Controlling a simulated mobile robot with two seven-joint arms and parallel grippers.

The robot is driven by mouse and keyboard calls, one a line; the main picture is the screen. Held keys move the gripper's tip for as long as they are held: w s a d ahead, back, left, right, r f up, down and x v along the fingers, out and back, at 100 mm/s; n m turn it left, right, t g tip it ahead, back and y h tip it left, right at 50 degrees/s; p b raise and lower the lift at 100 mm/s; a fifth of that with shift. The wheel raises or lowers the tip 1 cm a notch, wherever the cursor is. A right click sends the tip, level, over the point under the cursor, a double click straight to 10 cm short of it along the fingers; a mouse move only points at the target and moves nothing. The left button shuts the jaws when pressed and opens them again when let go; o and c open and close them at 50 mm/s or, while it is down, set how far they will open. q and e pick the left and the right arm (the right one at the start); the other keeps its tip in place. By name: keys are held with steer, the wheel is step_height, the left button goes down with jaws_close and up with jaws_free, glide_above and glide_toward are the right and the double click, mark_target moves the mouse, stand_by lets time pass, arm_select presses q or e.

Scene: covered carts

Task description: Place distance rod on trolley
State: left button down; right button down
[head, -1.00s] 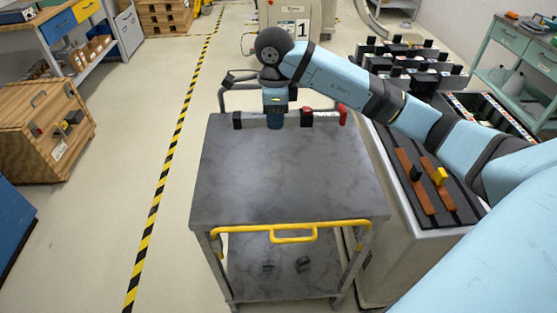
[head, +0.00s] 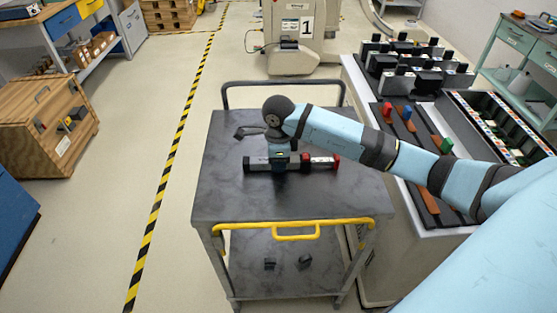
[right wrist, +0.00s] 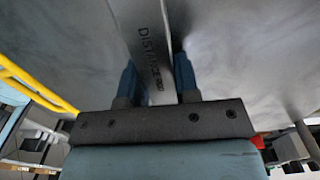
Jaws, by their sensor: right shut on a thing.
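The distance rod (head: 319,163) is a grey bar with black blocks and a red end piece on the right. It lies crosswise over the dark grey top of the trolley (head: 230,205). My right gripper (head: 279,165) points down and is shut on the rod left of its middle. In the right wrist view the blue fingers (right wrist: 155,68) stand either side of the grey rod (right wrist: 150,35), which bears the lettering "DISTANCE". Whether the rod touches the top or hangs just above it I cannot tell. My left gripper is not in view.
The trolley has a yellow front handle (head: 296,236) and a dark rail at the back. A white cart (head: 395,250) with brown strips and several dark blocks stands close on its right. The trolley top around the rod is clear. Open floor with a striped line lies left.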

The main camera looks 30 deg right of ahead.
steer(key=c, duration=0.9)
jaws_free()
steer(key=shift+o, duration=0.3)
steer(key=shift+r, duration=0.15)
step_height(320, 180, up, 12)
